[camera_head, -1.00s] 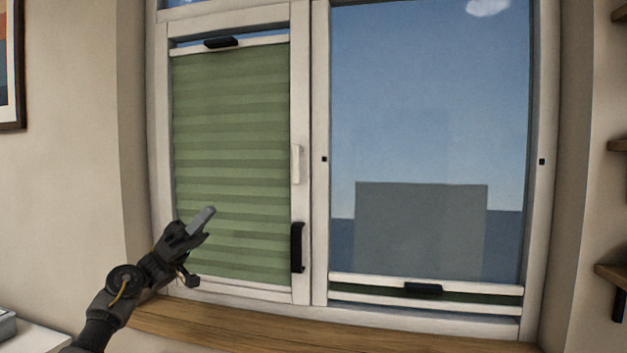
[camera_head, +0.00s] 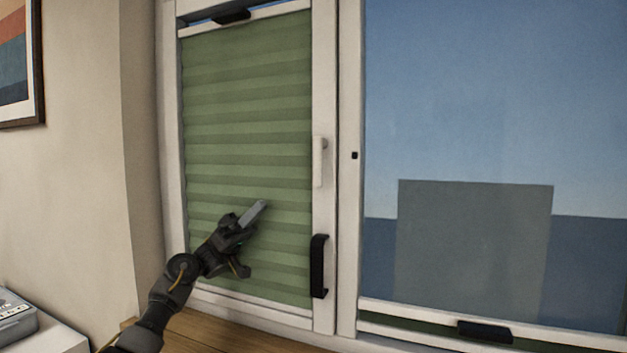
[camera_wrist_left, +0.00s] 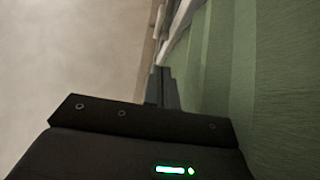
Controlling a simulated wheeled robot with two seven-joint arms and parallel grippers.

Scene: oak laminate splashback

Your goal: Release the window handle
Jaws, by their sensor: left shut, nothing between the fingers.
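The white window handle (camera_head: 319,162) sits on the right stile of the left window sash, pointing down along the frame. A black pull grip (camera_head: 319,266) is on the same stile below it. My left gripper (camera_head: 256,212) is in front of the green pleated blind (camera_head: 240,110), left of and below the white handle and apart from it. Its fingers are shut and empty. In the left wrist view the shut fingers (camera_wrist_left: 161,88) lie close beside the green blind (camera_wrist_left: 255,60). My right gripper is not in view.
A wooden sill (camera_head: 220,338) runs below the window. A grey device (camera_head: 14,318) stands on a white surface at lower left. A framed picture (camera_head: 38,60) hangs at left.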

